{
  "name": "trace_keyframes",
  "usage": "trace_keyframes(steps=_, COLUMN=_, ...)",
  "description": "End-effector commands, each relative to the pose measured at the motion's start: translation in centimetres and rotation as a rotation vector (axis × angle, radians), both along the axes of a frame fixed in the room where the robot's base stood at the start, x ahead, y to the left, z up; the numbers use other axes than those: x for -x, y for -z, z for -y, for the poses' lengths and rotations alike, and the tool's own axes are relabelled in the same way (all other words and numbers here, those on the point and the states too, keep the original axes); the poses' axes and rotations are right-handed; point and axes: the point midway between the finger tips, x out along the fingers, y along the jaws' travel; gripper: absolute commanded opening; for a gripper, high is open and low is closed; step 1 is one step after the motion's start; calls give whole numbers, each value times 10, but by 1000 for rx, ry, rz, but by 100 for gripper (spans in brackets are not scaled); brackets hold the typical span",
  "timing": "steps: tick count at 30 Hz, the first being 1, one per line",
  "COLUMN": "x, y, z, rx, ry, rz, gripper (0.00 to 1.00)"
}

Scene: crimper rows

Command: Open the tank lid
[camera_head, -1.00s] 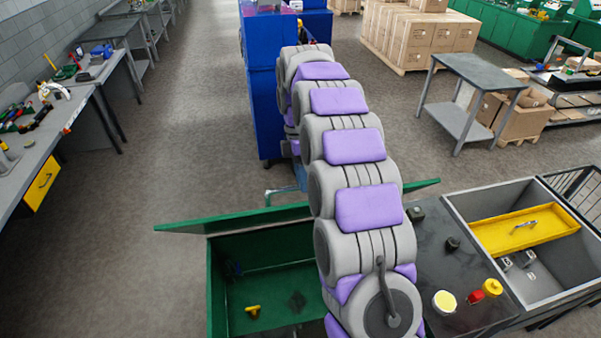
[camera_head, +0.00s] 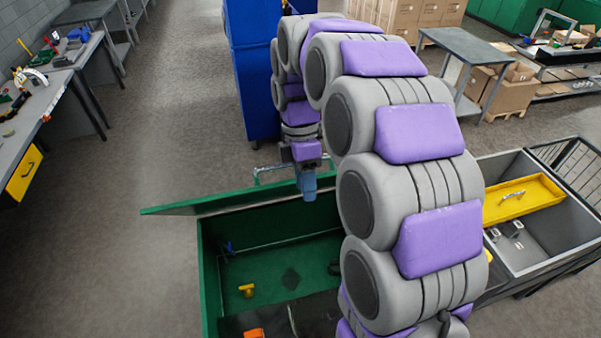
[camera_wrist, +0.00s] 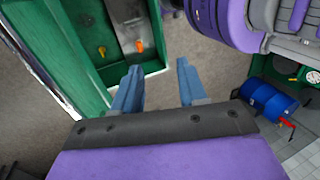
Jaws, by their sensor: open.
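The green tank (camera_head: 209,278) is at the bottom centre of the head view, with its interior exposed. Its green lid (camera_head: 190,206) stands raised along the far side, seen nearly edge-on. A pale bar handle (camera_head: 262,172) shows along the lid's far side. My gripper (camera_head: 308,192) hangs fingers down close to the lid's upper edge, right of the handle; contact cannot be told. In the wrist view my gripper (camera_wrist: 157,82) has its two blue fingers apart with nothing between them. The lid (camera_wrist: 40,45) and tank (camera_wrist: 128,78) lie to the left there.
A yellow item (camera_head: 246,290) and an orange item (camera_head: 254,333) are inside the tank. A grey bin with a yellow tray (camera_head: 522,199) stands right. A blue cabinet (camera_head: 252,80) is behind my arm, and a workbench (camera_head: 40,115) is left. Floor between is clear.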

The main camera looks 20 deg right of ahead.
Motion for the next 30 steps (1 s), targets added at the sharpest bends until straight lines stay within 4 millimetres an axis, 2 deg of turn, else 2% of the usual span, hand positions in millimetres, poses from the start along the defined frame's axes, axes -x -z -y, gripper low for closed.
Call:
trace_keyframes(steps=6, x=12, y=-2, z=0, rx=0, ry=0, rz=2, gripper=42)
trace_keyframes(steps=15, x=13, y=-2, z=0, rx=0, ry=0, rz=1, gripper=42)
trace_keyframes(steps=26, x=15, y=0, z=0, rx=3, ry=9, rz=2, gripper=8)
trace_keyframes(steps=28, x=21, y=5, z=0, rx=13, ry=39, rz=5, gripper=2)
trace_keyframes(steps=30, x=33, y=14, z=-1, rx=33, ry=95, rz=10, gripper=0)
